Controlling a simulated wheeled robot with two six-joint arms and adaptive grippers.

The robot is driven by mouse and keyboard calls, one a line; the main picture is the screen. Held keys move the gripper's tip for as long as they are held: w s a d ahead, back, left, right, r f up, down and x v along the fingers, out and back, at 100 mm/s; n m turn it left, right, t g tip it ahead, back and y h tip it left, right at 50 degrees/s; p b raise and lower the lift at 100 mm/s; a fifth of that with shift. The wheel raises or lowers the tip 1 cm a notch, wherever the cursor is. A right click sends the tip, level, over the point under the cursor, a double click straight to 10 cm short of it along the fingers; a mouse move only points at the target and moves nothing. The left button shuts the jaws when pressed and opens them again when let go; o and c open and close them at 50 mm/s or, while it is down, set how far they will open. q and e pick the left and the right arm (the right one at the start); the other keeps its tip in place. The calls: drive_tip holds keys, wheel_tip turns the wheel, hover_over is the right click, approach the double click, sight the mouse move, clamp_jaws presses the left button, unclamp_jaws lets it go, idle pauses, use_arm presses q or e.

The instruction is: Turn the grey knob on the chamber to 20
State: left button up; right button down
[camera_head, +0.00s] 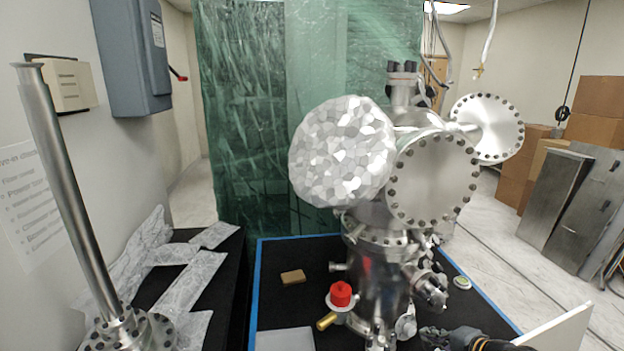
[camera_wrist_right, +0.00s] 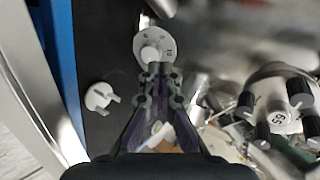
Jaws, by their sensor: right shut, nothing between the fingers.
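In the right wrist view a pale grey knob (camera_wrist_right: 150,55) sits on a round, light dial plate (camera_wrist_right: 159,40) with small marks; I cannot read its setting. My right gripper (camera_wrist_right: 158,72) is shut and empty, its fingertips right at the near edge of the knob and partly covering it; I cannot tell whether they touch. In the head view my right gripper (camera_head: 432,334) is at the bottom, right of the chamber's (camera_head: 378,285) lower part. The chamber is a shiny metal vessel with large bolted flanges. My left gripper is not in view.
A red knob (camera_head: 341,293) and a brass fitting (camera_head: 327,321) are on the chamber's left side. A small brown block (camera_head: 293,277) lies on the black table. A pronged white piece (camera_wrist_right: 98,96) and a black-handled round fitting (camera_wrist_right: 280,108) flank the gripper.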

sight(409, 330)
drive_tip(key=b+x, duration=0.2)
drive_tip(key=x, duration=0.1)
drive_tip(key=r+b+x, duration=0.1)
drive_tip(key=x, duration=0.1)
drive_tip(key=shift+w+a, duration=0.15)
drive_tip(key=shift+w, duration=0.15)
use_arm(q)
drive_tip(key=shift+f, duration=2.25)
use_arm(e)
drive_tip(key=shift+w+a+f, duration=0.2)
drive_tip(key=shift+w, duration=0.25)
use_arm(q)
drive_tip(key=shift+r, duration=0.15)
use_arm(e)
drive_tip(key=shift+s+d+f, duration=0.1)
drive_tip(key=shift+d+f, duration=0.05)
drive_tip(key=shift+f, duration=0.15)
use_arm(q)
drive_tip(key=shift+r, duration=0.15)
